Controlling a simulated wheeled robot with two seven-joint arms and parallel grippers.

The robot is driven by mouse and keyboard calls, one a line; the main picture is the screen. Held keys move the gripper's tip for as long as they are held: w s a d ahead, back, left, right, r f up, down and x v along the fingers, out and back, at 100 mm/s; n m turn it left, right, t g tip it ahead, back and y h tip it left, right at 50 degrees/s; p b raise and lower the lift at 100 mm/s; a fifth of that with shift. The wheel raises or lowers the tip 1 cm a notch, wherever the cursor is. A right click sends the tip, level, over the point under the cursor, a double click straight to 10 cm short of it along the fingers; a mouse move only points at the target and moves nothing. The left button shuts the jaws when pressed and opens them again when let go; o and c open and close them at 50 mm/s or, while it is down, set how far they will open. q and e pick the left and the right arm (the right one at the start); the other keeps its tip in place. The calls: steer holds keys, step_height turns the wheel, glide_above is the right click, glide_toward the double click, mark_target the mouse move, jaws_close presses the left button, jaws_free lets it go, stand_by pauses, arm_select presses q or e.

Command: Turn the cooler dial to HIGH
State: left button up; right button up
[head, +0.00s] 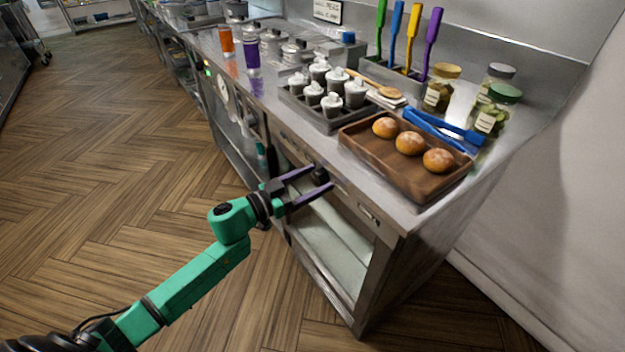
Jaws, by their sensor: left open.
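The cooler dial (320,174) is a small dark knob on the front panel of the steel counter unit, below the counter edge. My left gripper (321,178) reaches in from the left with its two purple fingers apart. The fingertips lie on either side of the dial in the picture; I cannot tell whether they touch it. The dial's pointer and its markings are too small to read. My right gripper is not in view.
A wooden tray (376,157) with three buns sits on the counter above the dial. Nearby are a rack of lidded pots (327,122), blue tongs (438,126) and jars (440,92). An open shelf (330,245) lies below. The floor at left is clear.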

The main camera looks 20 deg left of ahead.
arm_select(q)
jaws_close()
